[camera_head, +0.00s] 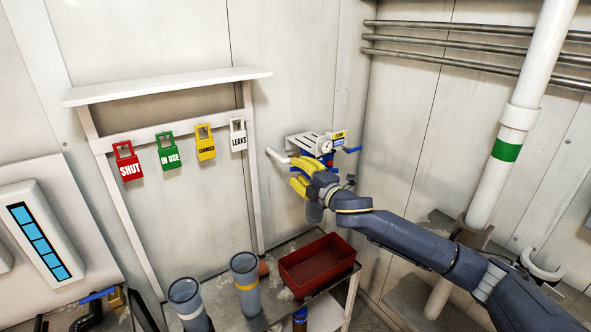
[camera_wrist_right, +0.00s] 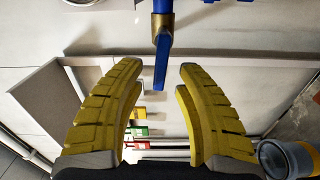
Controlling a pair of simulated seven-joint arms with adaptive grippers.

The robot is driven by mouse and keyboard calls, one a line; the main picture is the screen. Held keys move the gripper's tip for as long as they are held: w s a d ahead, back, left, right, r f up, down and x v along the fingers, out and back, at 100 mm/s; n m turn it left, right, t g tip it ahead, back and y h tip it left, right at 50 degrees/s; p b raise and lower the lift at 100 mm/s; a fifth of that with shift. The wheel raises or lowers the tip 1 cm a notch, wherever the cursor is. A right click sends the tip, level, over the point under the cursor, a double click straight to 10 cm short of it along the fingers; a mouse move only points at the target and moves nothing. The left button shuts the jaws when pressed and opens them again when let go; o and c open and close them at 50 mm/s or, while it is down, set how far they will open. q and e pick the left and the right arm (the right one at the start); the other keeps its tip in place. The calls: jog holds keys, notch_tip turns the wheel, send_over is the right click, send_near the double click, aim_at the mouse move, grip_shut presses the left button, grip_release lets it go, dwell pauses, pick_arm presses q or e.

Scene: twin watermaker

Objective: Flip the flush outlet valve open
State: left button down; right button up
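A white unit (camera_head: 303,143) with a round gauge (camera_head: 326,147) is mounted on the wall, and a blue lever (camera_head: 352,149) sticks out on its right. My right gripper (camera_head: 297,177), with yellow fingers, is in front of the unit's lower part and hides some of it. In the right wrist view, the gripper (camera_wrist_right: 160,75) is open and empty. A valve's blue handle (camera_wrist_right: 161,62) on a brass-coloured body (camera_wrist_right: 162,22) points in between the fingertips, apart from both. I cannot tell whether this is the flush outlet valve. My left gripper is not in view.
Red, green, yellow and white tags (camera_head: 167,151) hang from a rack (camera_head: 165,87) to the left. Below stand a red tray (camera_head: 327,279) and two clear cups (camera_head: 244,270) on a bench. A white pipe (camera_head: 510,140) rises at the right.

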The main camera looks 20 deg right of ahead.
jog(key=shift+x, duration=0.8)
grip_shut()
